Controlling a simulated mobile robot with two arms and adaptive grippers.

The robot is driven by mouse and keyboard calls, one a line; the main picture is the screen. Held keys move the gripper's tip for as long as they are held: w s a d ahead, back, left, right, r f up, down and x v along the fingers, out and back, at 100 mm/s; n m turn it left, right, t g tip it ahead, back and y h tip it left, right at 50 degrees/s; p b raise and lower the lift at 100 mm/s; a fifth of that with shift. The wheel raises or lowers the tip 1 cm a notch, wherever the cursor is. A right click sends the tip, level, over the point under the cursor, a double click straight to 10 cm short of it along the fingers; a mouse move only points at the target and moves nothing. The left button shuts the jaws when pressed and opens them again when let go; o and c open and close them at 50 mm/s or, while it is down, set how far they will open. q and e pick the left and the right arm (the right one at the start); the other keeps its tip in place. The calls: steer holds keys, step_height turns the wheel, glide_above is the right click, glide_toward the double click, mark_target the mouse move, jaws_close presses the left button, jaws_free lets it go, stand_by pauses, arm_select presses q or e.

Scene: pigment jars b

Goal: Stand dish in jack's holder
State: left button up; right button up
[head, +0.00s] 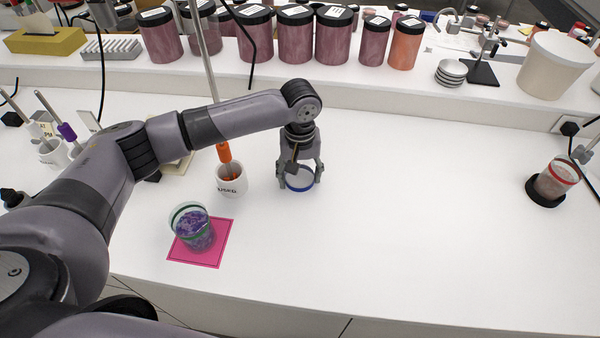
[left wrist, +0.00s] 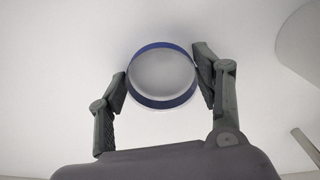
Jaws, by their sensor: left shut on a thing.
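A clear dish with a blue band (head: 299,182) is between the fingers of my left gripper (head: 301,178), over the white bench. In the left wrist view the dish (left wrist: 161,102) looks round and empty, with a finger of my left gripper (left wrist: 161,84) against each side. I cannot tell whether it touches the bench. At the far right, a red-banded glass with pinkish contents (head: 556,179) stands in a black round holder (head: 546,200). I cannot tell whether this is the jack's holder. My right gripper is not in view.
A green-banded glass with purple contents (head: 196,231) stands on a pink mat (head: 214,255). A white cup with an orange-handled tool (head: 231,180) is just left of my gripper. Pigment jars (head: 293,35) line the raised shelf (head: 340,78). The bench centre-right is clear.

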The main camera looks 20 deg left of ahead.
arm_select(q)
steer(key=shift+f, duration=0.15)
steer(key=o, duration=0.8)
